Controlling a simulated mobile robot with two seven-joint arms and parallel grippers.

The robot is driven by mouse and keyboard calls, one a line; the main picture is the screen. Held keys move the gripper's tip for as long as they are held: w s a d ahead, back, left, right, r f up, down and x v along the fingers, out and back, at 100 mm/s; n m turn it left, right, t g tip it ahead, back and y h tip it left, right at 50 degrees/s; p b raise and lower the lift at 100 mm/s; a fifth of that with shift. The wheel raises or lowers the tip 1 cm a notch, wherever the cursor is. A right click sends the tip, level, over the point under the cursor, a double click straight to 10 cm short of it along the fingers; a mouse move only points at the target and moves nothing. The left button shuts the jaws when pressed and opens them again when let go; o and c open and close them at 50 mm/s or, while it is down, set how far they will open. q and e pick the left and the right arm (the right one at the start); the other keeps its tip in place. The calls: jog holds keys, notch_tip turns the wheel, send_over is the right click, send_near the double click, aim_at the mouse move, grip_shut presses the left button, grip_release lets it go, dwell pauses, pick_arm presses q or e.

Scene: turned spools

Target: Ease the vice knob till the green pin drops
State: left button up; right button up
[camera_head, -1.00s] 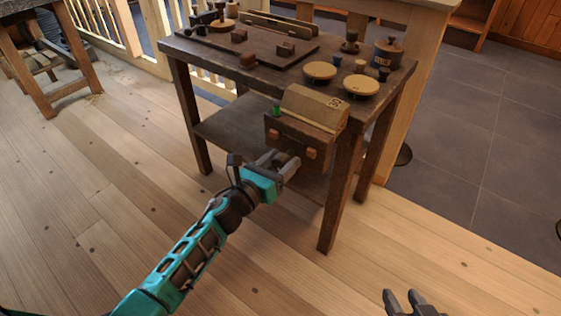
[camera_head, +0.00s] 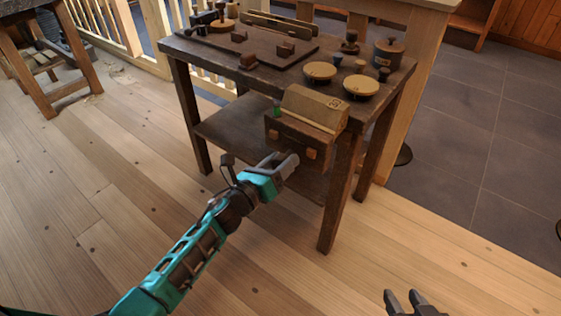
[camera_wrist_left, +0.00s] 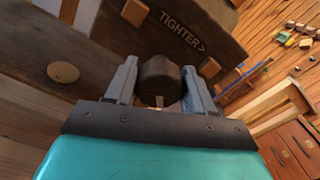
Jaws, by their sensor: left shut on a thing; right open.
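The wooden vice (camera_head: 297,142) is on the front of the workbench, with two orange squares on its face. The green pin (camera_head: 277,108) stands upright at the left end of the vice top, beside a lighter block. My left gripper (camera_head: 291,164) is in front of the vice and shut on the dark round vice knob (camera_wrist_left: 158,78), which sits between its fingers in the left wrist view. The vice face beside it reads "TIGHTER >" (camera_wrist_left: 183,32). In the head view the gripper hides the knob. My right gripper (camera_head: 405,299) is open and empty at the bottom edge.
The workbench top (camera_head: 270,75) holds round discs (camera_head: 320,72), a lidded pot (camera_head: 388,52) and small spools. A lower shelf (camera_head: 228,128) lies under it. The floor in front of the bench is clear.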

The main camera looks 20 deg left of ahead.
pick_arm(q)
jog(key=n, duration=0.4)
jog(key=shift+a+r+n+p, duration=0.1)
jog(key=shift+a+n+p, duration=0.05)
jog(key=shift+n+p, duration=0.15)
jog(key=n+p, duration=0.1)
jog(key=n, duration=0.3)
jog(key=shift+w+n, duration=0.1)
jog(key=shift+n, duration=0.2)
jog(key=n+p, duration=0.1)
jog(key=n, duration=0.4)
jog(key=shift+a+n, duration=0.15)
jog(key=shift+n, duration=0.15)
jog(key=n+p, duration=0.1)
jog(key=n, duration=0.3)
jog(key=shift+n, duration=0.3)
jog(key=n, duration=0.3)
jog(key=n+p, duration=0.1)
jog(key=shift+f, duration=0.25)
jog(key=shift+c, duration=0.2)
jog(key=n, duration=0.4)
jog(key=shift+p, duration=0.35)
jog(key=n, duration=0.4)
jog(key=shift+f, duration=0.15)
jog(key=shift+d+f+n, duration=0.1)
jog(key=shift+d+n, duration=0.05)
jog(key=shift+n, duration=0.7)
jog(key=shift+d+n, duration=0.15)
jog(key=shift+n, duration=0.7)
